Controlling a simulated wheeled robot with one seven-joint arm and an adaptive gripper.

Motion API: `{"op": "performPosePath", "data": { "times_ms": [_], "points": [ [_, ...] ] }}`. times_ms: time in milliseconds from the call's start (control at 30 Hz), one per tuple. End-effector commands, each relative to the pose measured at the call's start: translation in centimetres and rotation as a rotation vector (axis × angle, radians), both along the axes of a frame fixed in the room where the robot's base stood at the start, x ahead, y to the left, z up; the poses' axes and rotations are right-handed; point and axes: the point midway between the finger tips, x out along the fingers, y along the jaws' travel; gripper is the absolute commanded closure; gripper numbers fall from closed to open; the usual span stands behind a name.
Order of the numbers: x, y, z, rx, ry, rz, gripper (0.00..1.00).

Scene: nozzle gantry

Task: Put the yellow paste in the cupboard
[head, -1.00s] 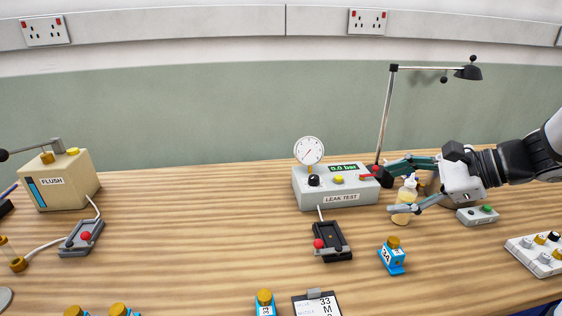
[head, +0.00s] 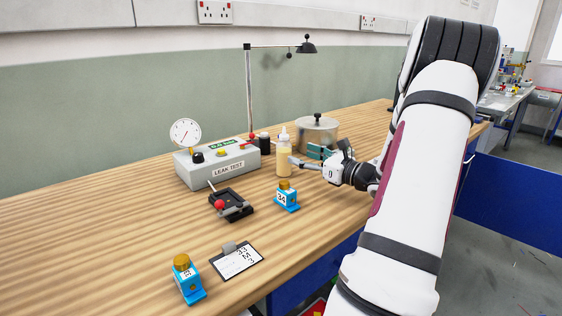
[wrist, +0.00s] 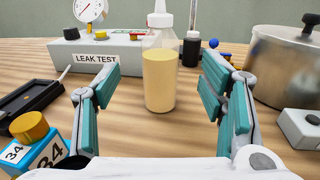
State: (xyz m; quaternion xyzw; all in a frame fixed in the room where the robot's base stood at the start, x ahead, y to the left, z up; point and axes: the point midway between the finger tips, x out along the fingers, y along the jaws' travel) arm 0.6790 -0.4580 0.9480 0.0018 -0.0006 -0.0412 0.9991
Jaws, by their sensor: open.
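The yellow paste looks to be the clear bottle with pale yellow contents and a white nozzle cap (head: 284,158). It stands upright on the wooden bench, right of the leak test box. In the wrist view the bottle (wrist: 160,78) is centred, with clear gaps to both fingers. My gripper (head: 307,158) is open and empty, low over the bench on the bottle's right side. Its teal-padded fingers (wrist: 160,85) point toward the bottle; whether the tips reach beside it I cannot tell. No cupboard can be made out for certain; blue panels (head: 308,276) show below the bench edge.
A lidded metal pot (head: 317,134) stands behind my gripper, and a dark bottle (wrist: 191,50) behind the paste. The leak test box (head: 218,165), black holder (head: 231,205), blue 34 container (head: 287,196) and lamp (head: 249,95) are nearby.

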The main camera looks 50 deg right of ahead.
Motion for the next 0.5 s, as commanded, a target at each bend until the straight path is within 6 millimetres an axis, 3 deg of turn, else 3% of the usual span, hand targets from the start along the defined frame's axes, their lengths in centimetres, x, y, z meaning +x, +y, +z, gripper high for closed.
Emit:
{"op": "performPosePath", "data": {
  "times_ms": [100,500],
  "points": [
    [1.9,-0.1,-0.1,-0.001,0.0,0.002,0.36],
    [4.8,-0.3,-0.5,-0.001,0.0,0.003,0.36]
  ]
}}
